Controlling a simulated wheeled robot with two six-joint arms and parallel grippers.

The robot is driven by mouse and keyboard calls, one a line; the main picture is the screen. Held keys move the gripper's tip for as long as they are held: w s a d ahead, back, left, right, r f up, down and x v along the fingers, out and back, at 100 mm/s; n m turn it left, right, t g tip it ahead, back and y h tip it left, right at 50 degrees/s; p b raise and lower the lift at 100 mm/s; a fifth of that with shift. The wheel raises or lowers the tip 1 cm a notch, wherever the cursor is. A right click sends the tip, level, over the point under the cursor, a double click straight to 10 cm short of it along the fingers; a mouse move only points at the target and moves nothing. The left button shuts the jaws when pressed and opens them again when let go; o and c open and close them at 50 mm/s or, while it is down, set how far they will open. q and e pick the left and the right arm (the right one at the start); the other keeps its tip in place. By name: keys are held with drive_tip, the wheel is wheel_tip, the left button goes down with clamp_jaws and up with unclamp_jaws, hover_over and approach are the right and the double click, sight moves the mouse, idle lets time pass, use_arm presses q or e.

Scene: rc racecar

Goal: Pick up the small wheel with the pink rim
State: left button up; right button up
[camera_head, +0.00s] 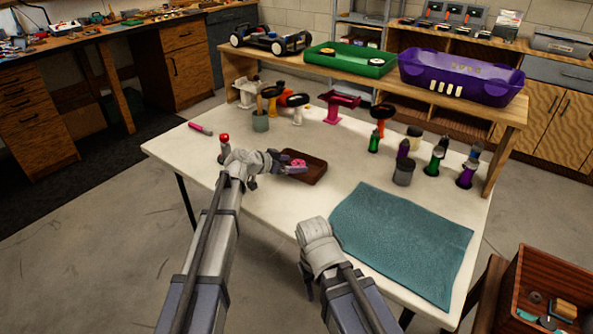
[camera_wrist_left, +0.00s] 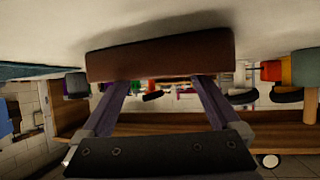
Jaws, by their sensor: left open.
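My left gripper (camera_head: 284,165) reaches in from the left at the tray's left edge, close beside the wheel. In the left wrist view, which looks upside down, my left gripper (camera_wrist_left: 164,95) has its two fingers wide apart, with the tray (camera_wrist_left: 160,55) across their tips. I cannot make out the wheel in that view. The fingers of my right arm are not visible in the head view.
A teal mat (camera_head: 405,242) covers the table's right front. A red-topped tool (camera_head: 224,147) and grey cup (camera_head: 260,122) stand left of the tray. Several bottles and a dark cup (camera_head: 403,173) stand to the right. A shelf behind holds a green tray (camera_head: 350,62) and purple car body (camera_head: 460,78).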

use_arm(q)
drive_tip(key=shift+w+d+f+b, duration=0.3)
drive_tip(key=shift+w+d+f, duration=0.25)
drive_tip(key=shift+f, duration=0.25)
drive_tip(key=shift+d+r, duration=0.1)
drive_tip(key=shift+d, duration=0.15)
